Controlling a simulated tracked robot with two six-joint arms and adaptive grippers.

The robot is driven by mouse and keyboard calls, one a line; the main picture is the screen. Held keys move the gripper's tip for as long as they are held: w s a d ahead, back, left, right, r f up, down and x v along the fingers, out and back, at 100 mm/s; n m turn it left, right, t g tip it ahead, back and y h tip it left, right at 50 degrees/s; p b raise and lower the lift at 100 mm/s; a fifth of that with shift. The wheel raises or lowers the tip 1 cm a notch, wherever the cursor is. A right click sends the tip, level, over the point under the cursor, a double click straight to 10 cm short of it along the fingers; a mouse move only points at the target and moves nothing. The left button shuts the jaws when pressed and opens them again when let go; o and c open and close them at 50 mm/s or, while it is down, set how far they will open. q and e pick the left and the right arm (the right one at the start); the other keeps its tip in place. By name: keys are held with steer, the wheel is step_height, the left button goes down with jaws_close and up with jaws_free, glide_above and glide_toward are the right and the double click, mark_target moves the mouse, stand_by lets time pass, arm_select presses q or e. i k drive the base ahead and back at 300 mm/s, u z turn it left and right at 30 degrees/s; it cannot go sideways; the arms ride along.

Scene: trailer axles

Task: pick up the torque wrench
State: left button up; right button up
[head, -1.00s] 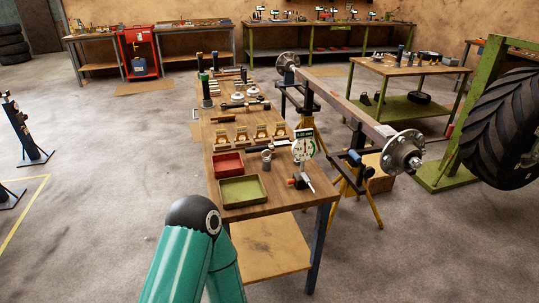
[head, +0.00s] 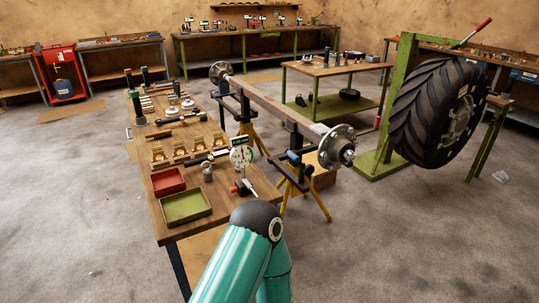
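I cannot tell for sure which tool is the torque wrench. A long dark-handled tool (head: 203,158) lies across the wooden workbench (head: 228,186), between the row of wooden blocks and the white dial gauge. Another long tool (head: 181,119) lies farther back on the same bench, behind the blocks. A red-handled bar (head: 477,31) sticks up at an angle above the big tyre at the right. Neither of my grippers is in view. Only a teal and black part of my arm shows at the bottom middle, in front of the bench's near end.
A red tray (head: 168,182) and a green tray (head: 186,206) sit at the bench's near left. An axle (head: 275,104) on yellow-legged stands runs alongside. A large tyre (head: 440,115) hangs on a green frame. Left floor is clear.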

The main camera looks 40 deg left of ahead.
mark_target(216, 155)
steer(key=u, duration=0.6)
steer(key=i, duration=0.15)
steer(key=z, duration=2.2)
steer(key=k, duration=2.9)
steer(key=u, duration=0.4)
steer(key=i, duration=0.2)
steer(key=u, duration=2.4)
